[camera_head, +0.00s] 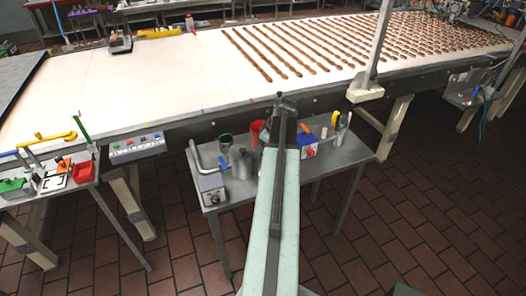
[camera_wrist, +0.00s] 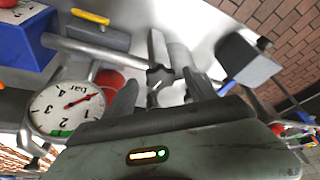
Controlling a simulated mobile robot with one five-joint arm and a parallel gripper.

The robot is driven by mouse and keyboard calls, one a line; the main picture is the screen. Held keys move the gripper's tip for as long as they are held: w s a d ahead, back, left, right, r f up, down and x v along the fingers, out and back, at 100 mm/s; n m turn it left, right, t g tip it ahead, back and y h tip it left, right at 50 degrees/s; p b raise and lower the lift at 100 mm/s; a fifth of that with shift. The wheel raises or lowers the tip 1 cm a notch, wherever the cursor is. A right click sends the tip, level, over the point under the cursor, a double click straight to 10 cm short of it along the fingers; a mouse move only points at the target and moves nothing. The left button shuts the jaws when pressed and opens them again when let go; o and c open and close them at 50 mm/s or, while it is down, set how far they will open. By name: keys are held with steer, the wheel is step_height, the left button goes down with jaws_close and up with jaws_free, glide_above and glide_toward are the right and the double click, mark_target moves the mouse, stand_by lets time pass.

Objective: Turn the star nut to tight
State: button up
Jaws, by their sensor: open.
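In the wrist view my gripper (camera_wrist: 162,88) is open, with its two dark fingers apart and nothing clearly held between them. A small dark grey lobed piece (camera_wrist: 160,75), which looks like the star nut, sits just beyond the fingertips near the gap, on grey metal pipework. I cannot tell its marking or whether a finger touches it. A round white gauge (camera_wrist: 67,107) marked bar, with a red needle and a green patch, is left of the fingers. In the head view my pale arm reaches over the small steel table (camera_head: 240,195); the gripper's fingers cannot be made out there.
In the wrist view a blue box (camera_wrist: 22,45), a red round part (camera_wrist: 108,78) and a grey box (camera_wrist: 245,60) crowd the fingers. A grey box (camera_head: 211,188) stands at the small table's left corner.

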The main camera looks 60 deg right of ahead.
steer(key=c, duration=1.2)
steer(key=shift+d, duration=0.15)
steer(key=shift+c, duration=0.8)
